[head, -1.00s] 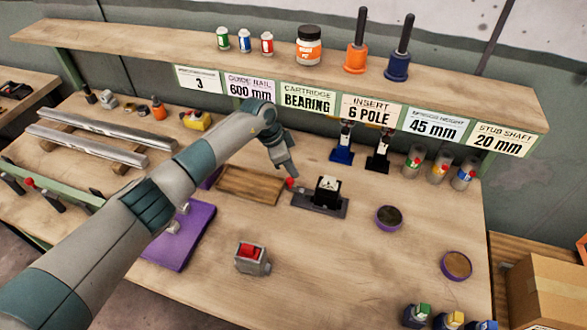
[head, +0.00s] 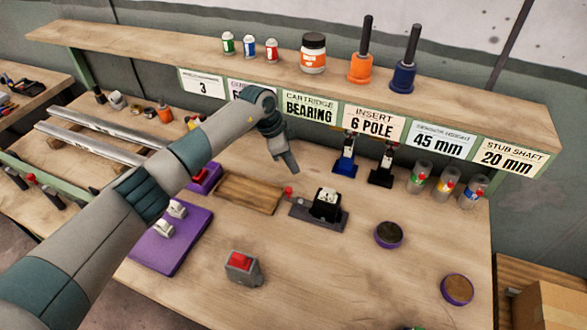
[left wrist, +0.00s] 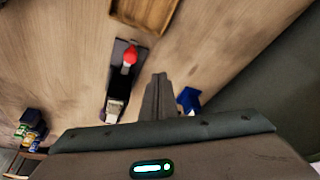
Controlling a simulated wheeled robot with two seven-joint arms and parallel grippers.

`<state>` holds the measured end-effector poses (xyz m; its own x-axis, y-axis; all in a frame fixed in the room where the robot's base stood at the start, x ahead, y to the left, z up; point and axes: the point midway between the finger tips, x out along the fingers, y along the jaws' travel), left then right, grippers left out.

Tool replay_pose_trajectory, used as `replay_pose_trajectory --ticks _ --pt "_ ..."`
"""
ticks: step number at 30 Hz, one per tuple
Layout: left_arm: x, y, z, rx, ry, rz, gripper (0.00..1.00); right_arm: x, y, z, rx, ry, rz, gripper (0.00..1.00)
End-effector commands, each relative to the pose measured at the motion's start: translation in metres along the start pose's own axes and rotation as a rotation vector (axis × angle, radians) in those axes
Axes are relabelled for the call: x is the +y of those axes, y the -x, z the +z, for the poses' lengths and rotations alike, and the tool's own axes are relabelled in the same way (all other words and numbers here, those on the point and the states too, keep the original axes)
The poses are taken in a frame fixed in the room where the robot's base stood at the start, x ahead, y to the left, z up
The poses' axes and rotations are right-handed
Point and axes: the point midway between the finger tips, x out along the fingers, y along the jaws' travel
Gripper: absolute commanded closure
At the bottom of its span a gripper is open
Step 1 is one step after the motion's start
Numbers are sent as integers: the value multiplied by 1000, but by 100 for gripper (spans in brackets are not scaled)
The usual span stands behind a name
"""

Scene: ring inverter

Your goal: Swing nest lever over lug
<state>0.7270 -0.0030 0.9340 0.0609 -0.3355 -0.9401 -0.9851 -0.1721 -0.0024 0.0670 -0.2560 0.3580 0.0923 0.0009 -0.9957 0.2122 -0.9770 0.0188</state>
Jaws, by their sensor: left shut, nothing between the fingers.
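The nest (head: 327,205) is a black block with a pale top on a dark base plate (head: 304,212) in the middle of the bench. Its lever has a red knob (head: 288,190) at the plate's left end. In the left wrist view the red knob (left wrist: 130,57) and the dark plate (left wrist: 118,78) lie left of the fingers. My left gripper (head: 289,169) is shut and empty, apart from the knob and behind it in the head view; its fingers also show in the left wrist view (left wrist: 158,95). The lug is too small to tell apart. My right gripper is out of view.
A wooden tray (head: 250,193) lies left of the nest. A blue tool (head: 345,160) and a black tool (head: 382,170) stand behind it, under the labelled shelf (head: 300,75). A grey block with a red top (head: 242,265) stands in front. Round purple-rimmed dishes (head: 389,234) lie right.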

Motion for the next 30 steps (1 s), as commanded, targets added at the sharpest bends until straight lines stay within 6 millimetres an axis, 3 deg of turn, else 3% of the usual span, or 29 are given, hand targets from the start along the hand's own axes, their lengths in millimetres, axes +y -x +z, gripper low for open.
replay_pose_trajectory --ticks 4,13,30 --pt "6 19 -4 1 -5 -4 100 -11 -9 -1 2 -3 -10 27" --pt "18 56 -12 1 -3 -3 100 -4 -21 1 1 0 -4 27" --pt "21 63 -14 0 -1 -1 100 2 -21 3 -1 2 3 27"
